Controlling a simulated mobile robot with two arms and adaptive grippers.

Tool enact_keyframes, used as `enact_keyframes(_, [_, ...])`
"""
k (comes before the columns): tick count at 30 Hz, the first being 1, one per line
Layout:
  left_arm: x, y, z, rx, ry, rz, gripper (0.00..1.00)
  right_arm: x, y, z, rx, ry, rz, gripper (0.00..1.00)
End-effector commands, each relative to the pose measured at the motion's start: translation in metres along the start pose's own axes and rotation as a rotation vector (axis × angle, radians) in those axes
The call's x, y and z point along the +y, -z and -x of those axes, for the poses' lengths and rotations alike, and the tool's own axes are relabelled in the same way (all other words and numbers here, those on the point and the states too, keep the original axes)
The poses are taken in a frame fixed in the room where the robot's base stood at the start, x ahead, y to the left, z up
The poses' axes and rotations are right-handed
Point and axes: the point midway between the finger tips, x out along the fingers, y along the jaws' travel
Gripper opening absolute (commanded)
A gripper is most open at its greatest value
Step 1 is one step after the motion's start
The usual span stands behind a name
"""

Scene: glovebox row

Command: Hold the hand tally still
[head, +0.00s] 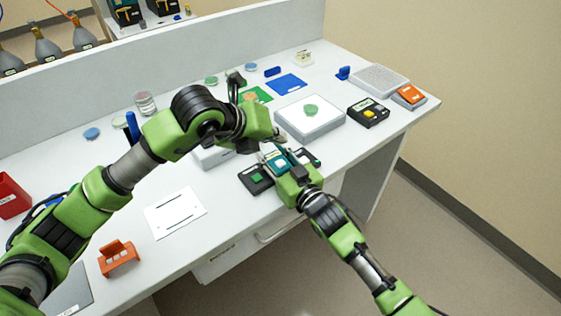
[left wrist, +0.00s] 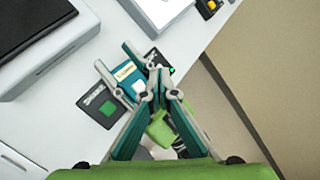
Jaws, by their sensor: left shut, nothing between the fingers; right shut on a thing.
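The hand tally (head: 275,159) is a small teal device with a pale label and a white button. It stands over the gap between two black pads near the table's front edge. My right gripper (head: 283,161) is shut on it, a finger along each side. The tally's label and button also show in the left wrist view (left wrist: 125,76). My left gripper (left wrist: 158,77) is shut and empty, its fingertips close above the tally's button end. I cannot tell whether they touch it. In the head view my left arm hides part of the area behind the tally.
A black pad with a green square (head: 256,178) lies left of the tally, and another dark pad (head: 309,156) lies right. A grey scale (head: 322,127) stands behind. A white sheet (head: 175,213) and orange holder (head: 118,258) lie left. A black box (head: 368,112) stands right.

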Motion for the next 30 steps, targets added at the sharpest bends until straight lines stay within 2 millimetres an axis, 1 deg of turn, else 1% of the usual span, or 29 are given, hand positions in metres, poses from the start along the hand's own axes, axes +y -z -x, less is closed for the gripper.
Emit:
enact_keyframes(4, [-0.002,-0.003,0.003,-0.001,0.001,-0.001,0.0,0.0,0.0,0.0,0.0,0.0,0.0,0.12])
enact_keyframes(9, [-0.017,-0.018,0.022,-0.004,0.002,-0.003,0.0,0.0,0.0,0.0,0.0,0.0,0.0,0.12])
enact_keyframes(12, [-0.02,-0.02,0.027,-0.001,0.0,-0.002,0.0,0.0,0.0,0.0,0.0,0.0,0.0,0.12])
enact_keyframes(22, [-0.017,-0.017,0.023,0.001,0.0,0.001,0.0,0.0,0.0,0.0,0.0,0.0,0.0,0.12])
enact_keyframes(26, [-0.011,-0.011,0.015,0.003,-0.002,0.001,0.0,0.0,0.0,0.0,0.0,0.0,0.0,0.12])
enact_keyframes(30, [-0.001,-0.001,0.001,0.003,-0.002,0.002,0.0,0.0,0.0,0.0,0.0,0.0,0.0,0.12])
